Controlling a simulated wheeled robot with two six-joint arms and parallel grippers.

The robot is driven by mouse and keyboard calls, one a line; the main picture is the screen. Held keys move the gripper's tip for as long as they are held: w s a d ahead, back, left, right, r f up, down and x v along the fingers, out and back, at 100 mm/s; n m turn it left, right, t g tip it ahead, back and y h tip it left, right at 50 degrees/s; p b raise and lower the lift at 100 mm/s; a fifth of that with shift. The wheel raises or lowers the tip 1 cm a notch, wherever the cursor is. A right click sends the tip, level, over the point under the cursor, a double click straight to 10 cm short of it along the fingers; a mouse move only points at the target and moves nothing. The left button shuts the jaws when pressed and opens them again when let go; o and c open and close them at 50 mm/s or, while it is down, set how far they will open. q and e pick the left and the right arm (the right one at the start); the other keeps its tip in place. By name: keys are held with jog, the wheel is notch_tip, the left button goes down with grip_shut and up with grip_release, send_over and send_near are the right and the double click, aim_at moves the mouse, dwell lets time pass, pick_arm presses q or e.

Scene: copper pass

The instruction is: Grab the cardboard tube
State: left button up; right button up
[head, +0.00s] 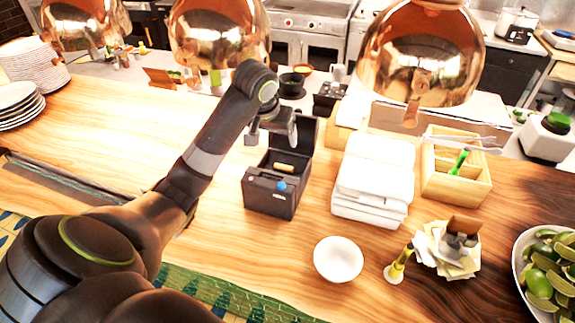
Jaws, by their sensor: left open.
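A small tan cylinder, which looks like the cardboard tube (284,168), lies inside the open black printer-like box (270,197) in the middle of the counter. The box's lid stands raised at its back right. My left gripper (272,138) is open and empty, above and just behind the tube, with its fingers pointing down. The arm comes in from the lower left. The gap between fingers and tube is hard to judge. My right gripper is out of view.
White folded cloths (372,180) are stacked right of the box. A white bowl (338,259), a yellow-white bottle-like item (398,266) and a note holder (450,250) stand in front. Copper lamps (420,60) hang above.

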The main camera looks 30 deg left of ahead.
pick_arm(q)
jog(key=b, duration=0.5)
send_near(283, 166)
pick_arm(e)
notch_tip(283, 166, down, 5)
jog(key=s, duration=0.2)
pick_arm(q)
jog(key=p+x, duration=0.2)
jog(key=p, duration=0.1)
jog(key=shift+d+f, duration=0.2)
jog(key=shift+f, duration=0.3)
jog(key=shift+p+x, duration=1.4)
jog(key=shift+x, duration=0.95)
jog(key=shift+w+a+f, duration=0.25)
jog(key=shift+w+f, duration=0.15)
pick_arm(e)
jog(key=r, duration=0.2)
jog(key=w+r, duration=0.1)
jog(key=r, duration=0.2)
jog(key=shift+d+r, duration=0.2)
pick_arm(q)
jog(key=shift+c, duration=0.5)
jog(key=c, duration=1)
